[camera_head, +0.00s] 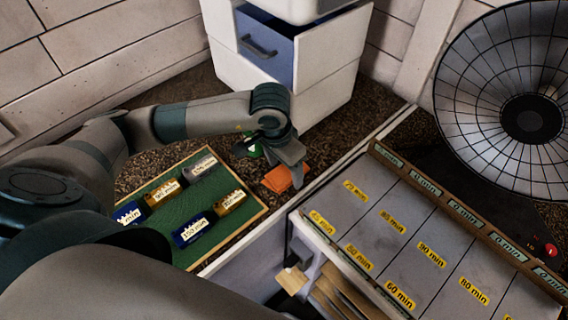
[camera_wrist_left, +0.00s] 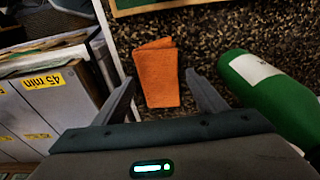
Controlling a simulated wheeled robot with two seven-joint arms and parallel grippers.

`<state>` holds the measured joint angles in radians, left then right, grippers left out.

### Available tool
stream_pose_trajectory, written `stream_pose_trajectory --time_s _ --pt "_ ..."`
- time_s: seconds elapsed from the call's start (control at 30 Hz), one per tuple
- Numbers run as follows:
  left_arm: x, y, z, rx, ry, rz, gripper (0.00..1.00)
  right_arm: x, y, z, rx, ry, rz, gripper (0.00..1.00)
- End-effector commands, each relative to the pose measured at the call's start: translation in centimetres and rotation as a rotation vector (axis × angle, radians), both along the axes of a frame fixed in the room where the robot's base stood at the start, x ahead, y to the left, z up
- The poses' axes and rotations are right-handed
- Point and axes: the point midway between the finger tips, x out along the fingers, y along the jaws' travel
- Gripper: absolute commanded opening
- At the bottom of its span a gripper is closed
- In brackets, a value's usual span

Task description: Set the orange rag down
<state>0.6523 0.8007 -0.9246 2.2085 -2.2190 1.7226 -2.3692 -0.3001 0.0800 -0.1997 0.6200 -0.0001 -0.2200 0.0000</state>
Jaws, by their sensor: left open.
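The orange rag (camera_head: 279,178) lies folded on the speckled brown surface, just right of the green tray, in the head view. In the left wrist view the rag (camera_wrist_left: 157,76) lies flat ahead of and partly between my spread fingers. My left gripper (camera_head: 297,172) is over the rag's right part and hides some of it. In the wrist view my left gripper (camera_wrist_left: 162,88) is open with a finger on each side, and nothing is clamped between them. I cannot tell how high the fingers are above the surface. My right gripper is not in view.
A green bottle (camera_wrist_left: 270,95) with a white label stands or lies close beside the gripper. The green tray (camera_head: 180,235) holds several labelled cans. A white cabinet with an open blue drawer (camera_head: 265,48), a grey panel with yellow minute labels (camera_head: 405,240) and a round fan (camera_head: 530,118) surround the spot.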

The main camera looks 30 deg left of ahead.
Motion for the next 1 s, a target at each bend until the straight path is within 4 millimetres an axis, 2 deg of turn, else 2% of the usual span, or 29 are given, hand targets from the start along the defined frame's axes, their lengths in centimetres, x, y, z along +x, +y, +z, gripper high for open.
stream_pose_trajectory --time_s 0.2,0.37,0.8,1.0 --pt "0.0 0.0 0.5 0.000 0.000 0.001 0.65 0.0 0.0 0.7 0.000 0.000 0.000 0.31" --pt "-0.1 0.1 1.7 -0.001 -0.004 0.000 0.65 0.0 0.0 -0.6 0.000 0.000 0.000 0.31" --pt "-1.0 0.4 8.3 -0.001 -0.006 -0.001 0.65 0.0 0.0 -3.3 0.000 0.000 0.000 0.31" --pt "-1.4 0.5 10.7 0.000 -0.004 0.000 0.65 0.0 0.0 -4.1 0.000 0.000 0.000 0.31"
